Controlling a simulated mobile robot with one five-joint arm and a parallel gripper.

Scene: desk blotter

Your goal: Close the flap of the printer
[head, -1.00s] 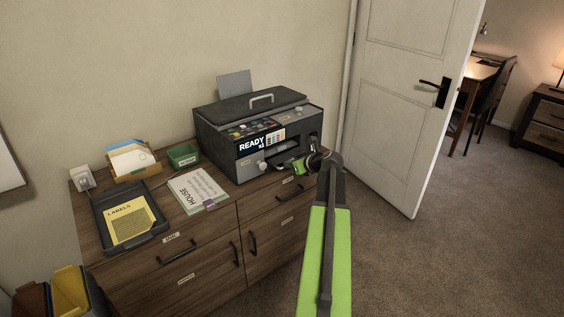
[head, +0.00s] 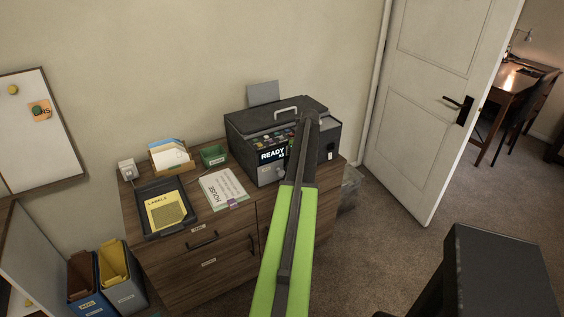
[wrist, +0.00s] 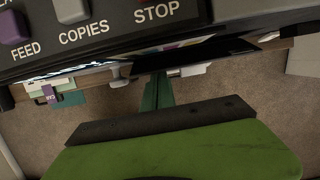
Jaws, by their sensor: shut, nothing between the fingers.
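The printer (head: 244,130) is a dark grey box on the wooden cabinet, with a flat lid on top that has a pale handle (head: 286,111) and a lit READY display (head: 273,155) on its front. In the wrist view its button panel (wrist: 85,28) runs across the top, marked FEED, COPIES and STOP. I cannot clearly make out the flap; my arm covers part of the printer's front in the head view. My gripper (wrist: 157,92) is shut and empty, just below and in front of the button panel. In the head view it is hidden behind my arm.
Left of the printer on the cabinet (head: 180,260) are a green box (head: 214,155), a HOUSE sheet (head: 222,187) and a black tray (head: 148,216) with yellow labels. A white door (head: 430,90) stands at right. Carpet (head: 385,225) lies open before it.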

